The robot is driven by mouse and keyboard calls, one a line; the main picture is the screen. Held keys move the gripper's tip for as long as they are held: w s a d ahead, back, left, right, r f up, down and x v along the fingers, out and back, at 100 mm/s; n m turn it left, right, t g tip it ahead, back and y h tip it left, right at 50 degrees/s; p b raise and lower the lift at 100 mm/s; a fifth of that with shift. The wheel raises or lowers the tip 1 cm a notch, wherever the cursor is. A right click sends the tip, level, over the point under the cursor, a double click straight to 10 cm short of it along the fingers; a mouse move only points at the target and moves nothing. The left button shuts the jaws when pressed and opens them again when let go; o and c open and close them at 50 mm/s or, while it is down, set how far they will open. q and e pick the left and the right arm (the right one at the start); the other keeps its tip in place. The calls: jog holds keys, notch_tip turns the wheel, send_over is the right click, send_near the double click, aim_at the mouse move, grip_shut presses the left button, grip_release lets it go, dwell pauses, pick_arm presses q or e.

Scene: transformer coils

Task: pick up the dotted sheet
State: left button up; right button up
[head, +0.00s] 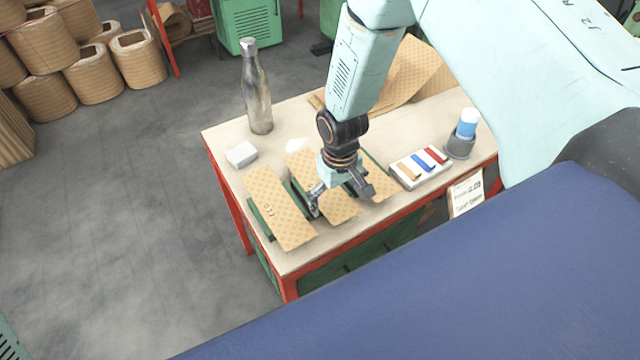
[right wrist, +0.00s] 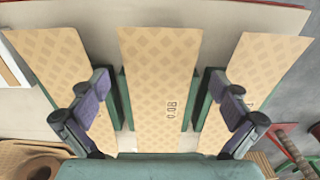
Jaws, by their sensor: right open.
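Three tan sheets with a diamond-dot pattern lie side by side on green supports on the workbench. In the head view they are the left sheet (head: 275,200), the middle sheet (head: 340,207) and the right sheet (head: 384,190). In the right wrist view the middle sheet (right wrist: 157,75), marked 0.08, runs between my fingers. My right gripper (head: 341,197) is open and empty above the middle sheet, its fingers (right wrist: 162,112) spread to either side of it. The gripper hides part of the middle sheet. My left gripper is not in view.
On the bench (head: 225,138) stand a metal bottle (head: 256,90), a small white block (head: 241,154), a tray with coloured bars (head: 419,167) and a blue-topped container (head: 463,133). Larger tan sheets (head: 412,72) lie at the back. Coils (head: 95,72) stand on the floor.

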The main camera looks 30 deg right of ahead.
jog(key=shift+d+f, duration=0.15)
jog(key=shift+f, duration=0.1)
jog(key=shift+a, duration=0.2)
jog(key=c, duration=0.3)
jog(key=shift+d, duration=0.1)
jog(key=c, duration=0.4)
